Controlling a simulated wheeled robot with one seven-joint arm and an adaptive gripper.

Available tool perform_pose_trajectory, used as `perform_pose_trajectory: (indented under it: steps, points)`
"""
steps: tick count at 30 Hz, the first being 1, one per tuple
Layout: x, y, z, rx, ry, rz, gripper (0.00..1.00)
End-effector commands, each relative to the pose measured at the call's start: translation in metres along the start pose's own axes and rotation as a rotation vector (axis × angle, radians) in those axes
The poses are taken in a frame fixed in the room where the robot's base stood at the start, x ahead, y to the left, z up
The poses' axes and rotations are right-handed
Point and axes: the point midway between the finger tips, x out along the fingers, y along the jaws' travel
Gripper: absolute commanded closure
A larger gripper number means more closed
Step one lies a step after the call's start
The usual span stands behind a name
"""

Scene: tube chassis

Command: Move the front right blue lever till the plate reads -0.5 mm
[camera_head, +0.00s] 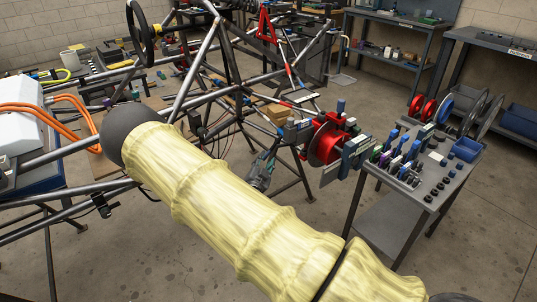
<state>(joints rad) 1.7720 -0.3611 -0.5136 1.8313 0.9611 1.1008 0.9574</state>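A red hub with a disc (326,143) sits at the right end of the tube chassis (228,60). A blue upright piece (340,106) stands above the hub; I cannot tell whether it is the front right blue lever. Grey plates (352,150) are at the hub's right side; any reading is too small to make out. What looks like my gripper (270,157) is a grey and dark shape left of and below the hub, apart from the blue piece. Its fingers are too small to judge. My yellow-sleeved arm crosses the foreground and hides what lies behind it.
A grey cart (424,172) at right holds blue-handled tools and small dark parts. Red and blue discs (440,108) stand behind it. A white box (22,140) with orange hoses is at left. Workbenches (400,30) line the back. Open floor lies between chassis and cart.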

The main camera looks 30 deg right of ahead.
Motion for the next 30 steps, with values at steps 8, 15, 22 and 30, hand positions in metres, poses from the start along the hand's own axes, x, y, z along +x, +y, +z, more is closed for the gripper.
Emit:
perform_pose_trajectory:
  steps: [8, 15, 22, 30]
  points:
    - [0.041, 0.000, 0.001, -0.001, -0.001, -0.001, 0.66]
    - [0.057, 0.000, 0.000, -0.001, -0.001, 0.000, 0.66]
    - [0.058, 0.001, 0.000, -0.002, -0.001, 0.001, 0.66]
    - [0.058, 0.000, 0.000, -0.002, -0.001, 0.000, 1.00]
